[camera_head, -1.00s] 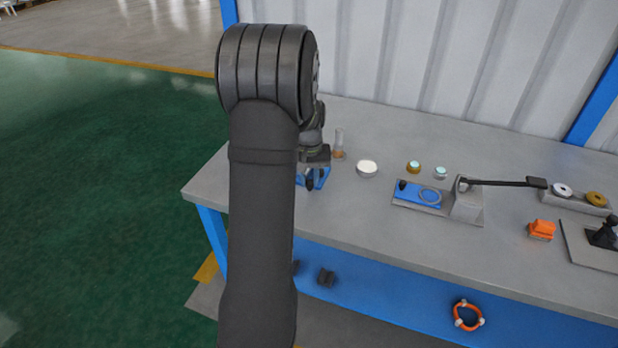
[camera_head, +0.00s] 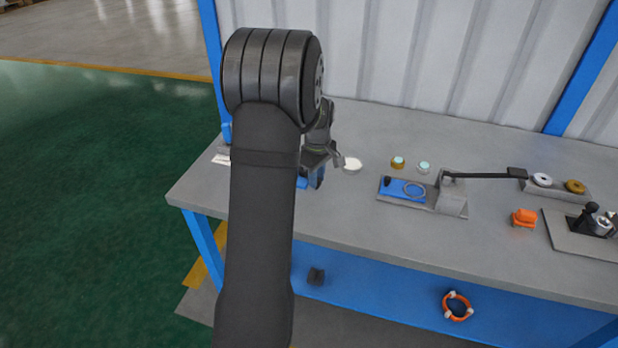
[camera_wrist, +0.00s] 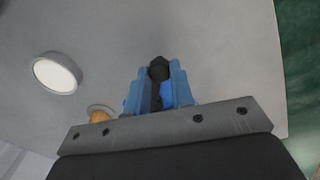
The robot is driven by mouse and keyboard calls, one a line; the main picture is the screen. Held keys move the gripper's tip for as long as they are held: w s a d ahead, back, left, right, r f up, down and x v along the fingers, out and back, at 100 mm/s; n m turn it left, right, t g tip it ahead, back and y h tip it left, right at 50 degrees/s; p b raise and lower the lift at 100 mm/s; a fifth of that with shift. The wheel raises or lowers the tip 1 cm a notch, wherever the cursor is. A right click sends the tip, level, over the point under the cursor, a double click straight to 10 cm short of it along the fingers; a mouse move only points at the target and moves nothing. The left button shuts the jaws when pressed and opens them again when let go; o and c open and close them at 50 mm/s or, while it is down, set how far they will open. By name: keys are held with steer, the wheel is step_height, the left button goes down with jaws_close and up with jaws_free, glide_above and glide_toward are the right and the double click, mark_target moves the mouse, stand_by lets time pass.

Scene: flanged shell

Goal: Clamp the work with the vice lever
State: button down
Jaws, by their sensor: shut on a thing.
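A long black lever (camera_head: 488,176) runs roughly level to the right from a grey block (camera_head: 452,197), which I take to be the vice. Beside the block on the same base lies a blue plate (camera_head: 402,190) with a round ring and a small black peg at its left end. My gripper (camera_head: 314,178) is well left of it, over the left part of the bench and partly behind my arm. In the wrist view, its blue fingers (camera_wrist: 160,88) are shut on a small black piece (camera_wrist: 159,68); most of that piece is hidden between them.
A white round dish (camera_head: 352,164) stands just right of my gripper. Two small teal-topped parts (camera_head: 398,162) stand behind the blue plate. To the right are a tray with two rings (camera_head: 560,186), an orange block (camera_head: 524,217) and a black fixture (camera_head: 592,224). The front bench strip is clear.

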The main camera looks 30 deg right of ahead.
steer(key=d+n, duration=0.2)
steer(key=n, duration=0.1)
steer(key=shift+w+d, duration=0.15)
steer(key=shift+d, duration=0.1)
steer(key=shift+w+d+n, duration=0.35)
steer(key=shift+d+n, duration=0.4)
steer(key=shift+n, duration=0.45)
steer(key=c, duration=1.2)
jaws_free()
steer(key=shift+c, duration=0.2)
step_height(320, 180, up, 18)
steer(key=shift+f, duration=0.25)
